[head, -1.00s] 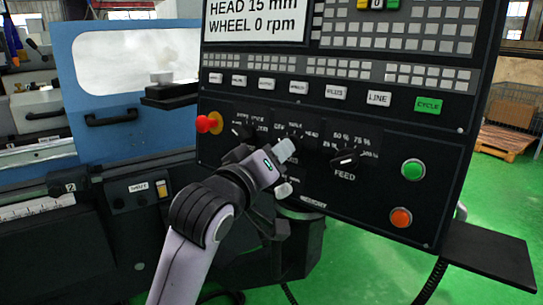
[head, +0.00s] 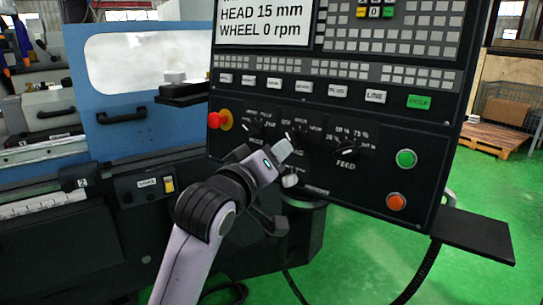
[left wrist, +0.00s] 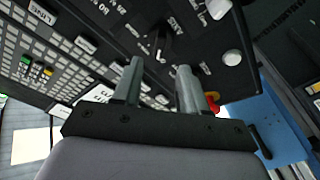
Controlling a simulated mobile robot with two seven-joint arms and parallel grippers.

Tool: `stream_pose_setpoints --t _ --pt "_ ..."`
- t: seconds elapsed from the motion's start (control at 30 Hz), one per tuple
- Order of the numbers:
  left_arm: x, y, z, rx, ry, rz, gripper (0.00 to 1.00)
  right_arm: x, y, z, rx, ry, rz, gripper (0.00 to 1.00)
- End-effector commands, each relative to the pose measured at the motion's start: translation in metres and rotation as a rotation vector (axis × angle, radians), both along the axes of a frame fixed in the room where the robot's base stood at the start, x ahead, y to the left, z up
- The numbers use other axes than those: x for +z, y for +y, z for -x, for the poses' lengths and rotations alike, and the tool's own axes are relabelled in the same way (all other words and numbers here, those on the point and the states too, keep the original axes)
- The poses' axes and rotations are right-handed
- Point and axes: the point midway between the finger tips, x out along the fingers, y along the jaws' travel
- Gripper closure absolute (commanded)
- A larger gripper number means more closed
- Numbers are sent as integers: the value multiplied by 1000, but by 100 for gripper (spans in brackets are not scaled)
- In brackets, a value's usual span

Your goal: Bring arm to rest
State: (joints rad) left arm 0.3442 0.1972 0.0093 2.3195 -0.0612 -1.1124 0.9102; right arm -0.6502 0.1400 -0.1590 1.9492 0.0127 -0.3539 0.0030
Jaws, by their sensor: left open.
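My left gripper (head: 287,165) is in front of the lower part of the black control panel (head: 375,120), near the middle knob (head: 297,138). Its two pale fingers stand apart with nothing between them. In the left wrist view the gripper (left wrist: 160,68) is also open, with a black knob (left wrist: 160,42) on the panel beyond the fingertips. Whether a finger touches the panel is hard to tell. My right gripper is in neither view.
The panel carries a red stop button (head: 214,120), a feed knob (head: 346,150), green (head: 406,158) and orange (head: 396,202) buttons. A black shelf (head: 475,235) juts out at its lower right. A blue machine door (head: 130,135) stands left. Green floor (head: 350,265) is open below.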

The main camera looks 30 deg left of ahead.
Motion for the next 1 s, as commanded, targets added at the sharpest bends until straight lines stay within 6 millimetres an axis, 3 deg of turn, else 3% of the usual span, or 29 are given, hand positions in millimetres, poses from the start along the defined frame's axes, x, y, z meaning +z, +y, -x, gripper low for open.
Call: stream_pose_setpoints --t 0.4,0.53,0.67,0.77,0.87,1.0 --pt "-2 0 0 -1 3 -2 57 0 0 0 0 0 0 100" --pt "-26 -5 -3 -17 47 -43 57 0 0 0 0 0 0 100" --pt "-87 -17 -5 -67 145 -148 57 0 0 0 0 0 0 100" --pt "-148 -29 3 -124 234 -249 57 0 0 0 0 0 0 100" --pt "-208 -41 19 -188 314 -348 57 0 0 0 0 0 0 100" --pt "-289 -59 58 -288 415 -468 57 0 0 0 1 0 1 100"
